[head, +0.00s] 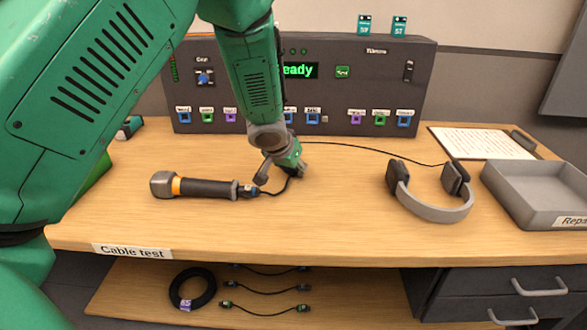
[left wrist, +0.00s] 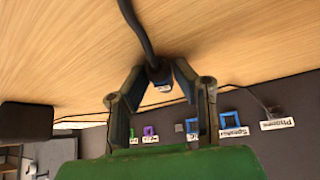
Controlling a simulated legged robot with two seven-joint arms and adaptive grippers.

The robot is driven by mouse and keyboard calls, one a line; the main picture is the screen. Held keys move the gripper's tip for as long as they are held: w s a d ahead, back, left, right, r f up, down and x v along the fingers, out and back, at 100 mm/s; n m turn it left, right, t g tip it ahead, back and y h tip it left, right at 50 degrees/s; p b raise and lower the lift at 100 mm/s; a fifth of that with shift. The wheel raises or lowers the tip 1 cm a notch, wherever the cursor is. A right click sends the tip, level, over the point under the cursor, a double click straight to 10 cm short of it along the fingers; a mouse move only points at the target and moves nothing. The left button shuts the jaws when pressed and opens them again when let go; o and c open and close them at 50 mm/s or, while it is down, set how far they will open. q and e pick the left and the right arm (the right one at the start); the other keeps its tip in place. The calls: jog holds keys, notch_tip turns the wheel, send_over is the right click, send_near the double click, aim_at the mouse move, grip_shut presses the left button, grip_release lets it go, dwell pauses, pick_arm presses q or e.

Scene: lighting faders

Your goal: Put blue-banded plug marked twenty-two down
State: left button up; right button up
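The plug (left wrist: 159,74) is a dark connector with a small pale label in the left wrist view. Its black cable runs from it toward the top of that view. I cannot read a number on it or make out a blue band. My left gripper (head: 284,174) is low over the middle of the table, right of the microphone (head: 205,187). In the left wrist view, its fingertips (left wrist: 160,70) close on both sides of the plug. In the head view, the cable (head: 275,191) runs from the gripper to the microphone's blue-ended connector. My right gripper is not in view.
A dark panel (head: 390,85) with coloured sockets stands at the back. A headset (head: 435,211) and grey tray (head: 520,180) are on the right, with a paper sheet (head: 475,143) behind. Bare tabletop (head: 330,215) lies in front of the gripper. Cables (head: 265,290) rest on the lower shelf.

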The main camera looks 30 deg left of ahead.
pick_arm(q)
jog(key=o, duration=0.4)
jog(key=shift+d, duration=0.15)
jog(key=shift+d+r, duration=0.1)
jog(key=shift+r, duration=0.1)
jog(key=a+p+v, duration=0.1)
jog(key=p+v, duration=0.2)
jog(key=v, duration=0.9)
jog(key=shift+d, duration=0.45)
